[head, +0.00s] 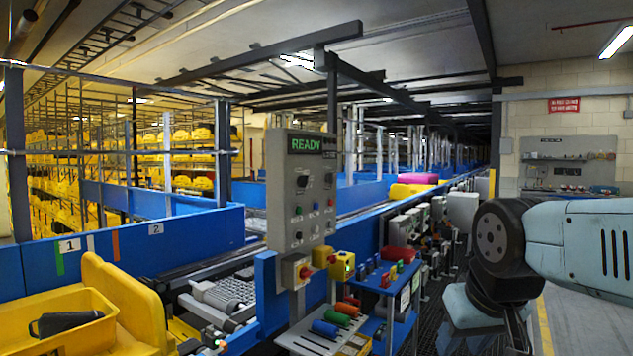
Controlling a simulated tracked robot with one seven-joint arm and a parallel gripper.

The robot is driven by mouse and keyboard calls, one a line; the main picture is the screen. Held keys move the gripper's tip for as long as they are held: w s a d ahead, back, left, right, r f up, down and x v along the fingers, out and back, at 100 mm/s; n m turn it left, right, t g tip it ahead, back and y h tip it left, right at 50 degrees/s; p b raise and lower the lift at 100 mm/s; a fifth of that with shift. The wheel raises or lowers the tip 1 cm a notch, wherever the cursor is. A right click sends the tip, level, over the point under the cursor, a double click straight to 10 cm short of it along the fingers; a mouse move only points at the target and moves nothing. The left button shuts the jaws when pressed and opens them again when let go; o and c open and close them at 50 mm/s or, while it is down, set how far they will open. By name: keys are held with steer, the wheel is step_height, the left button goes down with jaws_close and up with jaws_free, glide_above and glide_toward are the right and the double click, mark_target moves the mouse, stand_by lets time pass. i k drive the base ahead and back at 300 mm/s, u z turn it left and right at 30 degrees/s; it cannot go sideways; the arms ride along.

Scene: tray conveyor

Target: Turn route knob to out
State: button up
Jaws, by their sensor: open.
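A grey control panel (301,190) stands on a post in the middle of the head view, with a lit green READY display (311,145). A larger dark knob (302,181) sits at the upper left of its face, and a smaller dark knob (298,236) is near the bottom. Their labels and pointer directions are too small to read, so I cannot tell which is the route knob or where it points. Small coloured buttons (316,206) lie between them. My arm shows at the right, apart from the panel; my gripper is not visible.
A red stop button (304,272) sits below the panel. A shelf with coloured rolls (338,318) and a blue rack (385,278) stand in front. A yellow tray (75,310) is at lower left, beside the conveyor (228,291). Floor is open at lower right.

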mark_target(302, 181)
steer(key=z, duration=0.1)
steer(key=i, duration=1)
steer(key=u, duration=0.1)
